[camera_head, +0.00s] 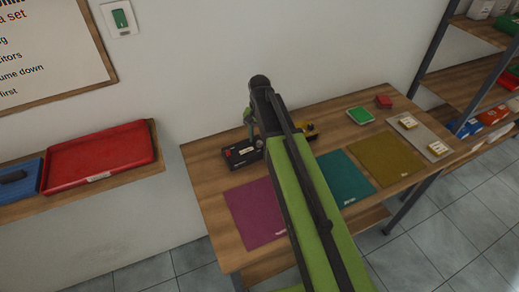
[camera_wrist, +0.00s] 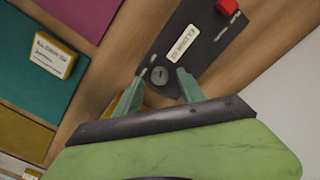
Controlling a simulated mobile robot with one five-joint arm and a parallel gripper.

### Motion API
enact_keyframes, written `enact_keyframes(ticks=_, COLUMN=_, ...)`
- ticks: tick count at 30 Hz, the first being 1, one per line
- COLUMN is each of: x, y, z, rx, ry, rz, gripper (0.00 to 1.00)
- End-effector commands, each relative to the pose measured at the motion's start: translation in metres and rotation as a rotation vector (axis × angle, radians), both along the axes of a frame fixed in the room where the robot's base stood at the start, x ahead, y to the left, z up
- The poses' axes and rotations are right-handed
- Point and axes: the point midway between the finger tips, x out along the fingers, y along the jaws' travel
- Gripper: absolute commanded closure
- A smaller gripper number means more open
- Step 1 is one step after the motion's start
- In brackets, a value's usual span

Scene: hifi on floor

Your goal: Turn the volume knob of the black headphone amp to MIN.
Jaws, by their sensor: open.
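The black box that looks like the headphone amp (camera_head: 242,152) lies on the wooden table at its back left, partly hidden by my arm. In the wrist view the amp (camera_wrist: 200,52) shows a white label that I cannot read for sure, a red part, and a small round grey knob (camera_wrist: 158,75) with a mark on it. My gripper (camera_wrist: 159,82) is open, with one green fingertip on each side of the knob. I cannot tell whether the fingertips touch it. In the head view my gripper (camera_head: 248,118) is above the amp, mostly hidden by the wrist.
Magenta (camera_head: 254,212), teal (camera_head: 345,177) and olive (camera_head: 386,158) mats lie on the table. A yellowish labelled block (camera_wrist: 54,54) shows in the wrist view. A green item (camera_head: 360,115) and a red block (camera_head: 384,101) are at the back. A red tray (camera_head: 100,157) sits on a left shelf.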

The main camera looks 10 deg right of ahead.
Motion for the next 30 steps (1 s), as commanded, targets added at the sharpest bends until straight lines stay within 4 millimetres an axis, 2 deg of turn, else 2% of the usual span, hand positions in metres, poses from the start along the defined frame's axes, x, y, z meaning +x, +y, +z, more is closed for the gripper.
enact_keyframes(ticks=1, x=0.0, y=0.0, z=-0.0119, rx=0.0, ry=0.0, rz=0.0, gripper=0.53)
enact_keyframes(ticks=2, x=0.0, y=0.0, z=-0.0133, rx=0.0, ry=0.0, rz=0.0, gripper=0.53)
enact_keyframes(ticks=11, x=0.0, y=0.0, z=-0.0118, rx=0.0, ry=0.0, rz=0.0, gripper=0.55)
enact_keyframes(ticks=21, x=0.0, y=0.0, z=-0.0119, rx=0.0, ry=0.0, rz=0.0, gripper=0.99)
enact_keyframes(ticks=30, x=0.0, y=0.0, z=-0.0119, rx=0.0, ry=0.0, rz=0.054, gripper=1.0)
